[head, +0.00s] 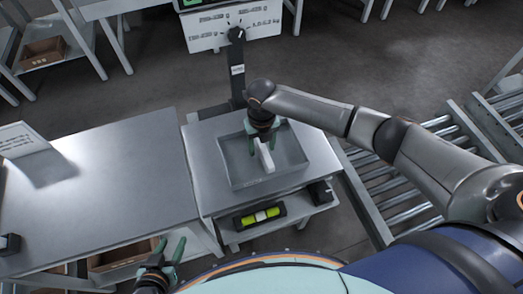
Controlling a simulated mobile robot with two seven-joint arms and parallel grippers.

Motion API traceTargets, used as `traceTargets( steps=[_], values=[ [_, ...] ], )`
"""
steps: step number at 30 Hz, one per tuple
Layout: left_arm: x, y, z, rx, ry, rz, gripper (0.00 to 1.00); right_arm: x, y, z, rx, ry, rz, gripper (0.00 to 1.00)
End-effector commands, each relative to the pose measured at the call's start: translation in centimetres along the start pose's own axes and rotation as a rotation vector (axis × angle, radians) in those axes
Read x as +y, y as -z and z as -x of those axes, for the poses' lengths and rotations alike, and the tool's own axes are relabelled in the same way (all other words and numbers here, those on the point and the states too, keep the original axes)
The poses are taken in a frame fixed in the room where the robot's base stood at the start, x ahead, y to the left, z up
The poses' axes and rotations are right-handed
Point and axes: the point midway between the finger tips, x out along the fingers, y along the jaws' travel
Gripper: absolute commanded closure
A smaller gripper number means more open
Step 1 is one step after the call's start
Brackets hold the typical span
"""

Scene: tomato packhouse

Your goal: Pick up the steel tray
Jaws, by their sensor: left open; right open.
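The steel tray (236,168) is a shallow, square grey tray on top of a small steel stand in the middle of the head view. A small white block-like item (267,160) shows inside it. My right gripper (264,146) is open and points down over the tray, close to the white item; I cannot tell whether it touches anything. The gripper and forearm hide part of the tray's far side. My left gripper (162,258) is open and empty at the lower left, in front of the steel table and away from the tray.
A wide steel table (100,185) adjoins the stand on the left, mostly bare. A black post (237,75) carrying a display panel rises behind the tray. A yellow-green level-like item (260,216) lies on the shelf below. A roller conveyor (395,195) runs along the right.

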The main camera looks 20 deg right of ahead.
Motion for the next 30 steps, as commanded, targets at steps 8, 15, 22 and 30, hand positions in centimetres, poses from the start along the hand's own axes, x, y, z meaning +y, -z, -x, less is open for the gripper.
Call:
traceTargets(
  steps=[8, 15, 22, 30],
  values=[
    [0.10, 0.40, -0.01, 0.007, -0.003, -0.002, 0.50, 0.04, -0.02, -0.25, -0.001, -0.001, 0.000, 0.41],
    [0.05, 0.36, -0.02, 0.006, -0.002, -0.002, 0.50, 0.03, -0.03, -0.21, -0.001, -0.001, 0.000, 0.68],
    [-0.06, 0.14, -0.07, 0.002, 0.000, -0.002, 0.50, 0.02, -0.04, -0.20, -0.001, -0.001, 0.000, 0.94],
    [-0.22, -0.06, -0.12, -0.003, 0.003, -0.002, 0.50, 0.01, -0.04, -0.19, -0.002, -0.001, 0.000, 1.00]
  ],
)
